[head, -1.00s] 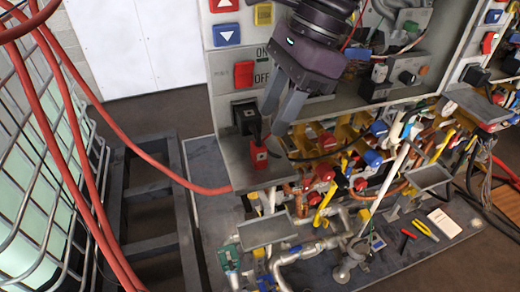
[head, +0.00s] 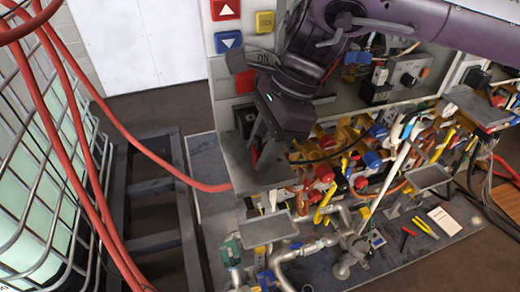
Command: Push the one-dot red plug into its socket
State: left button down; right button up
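My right gripper (head: 261,152) points down over the small grey ledge (head: 236,168) at the front corner of the heater panel. Its fingers cover the spot where a red plug stood in the earlier view, so the plug is hidden now, and its dots cannot be read. I cannot tell whether the fingers are apart or closed on it. A black socket housing (head: 243,112) shows on the panel just above the ledge, partly covered by the gripper. My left gripper is not in view.
Yellow, red and blue valves with copper pipes crowd the area right of the ledge. A red hose (head: 165,168) runs to the ledge's left side. Red (head: 225,8) and blue (head: 228,40) arrow buttons sit above. A wire cage (head: 40,170) stands at the left.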

aim_at(259, 149)
jog(key=shift+s+a+f, duration=0.1)
jog(key=shift+a+f, duration=0.05)
jog(key=shift+f, duration=0.25)
jog(key=c, duration=0.7)
notch_tip(259, 149, up, 9)
jog(key=shift+f+b, duration=0.15)
jog(key=shift+b, duration=0.45)
notch_tip(259, 149, up, 11)
jog(key=p, duration=0.3)
jog(key=shift+r+p, duration=0.2)
jog(key=shift+p, duration=0.15)
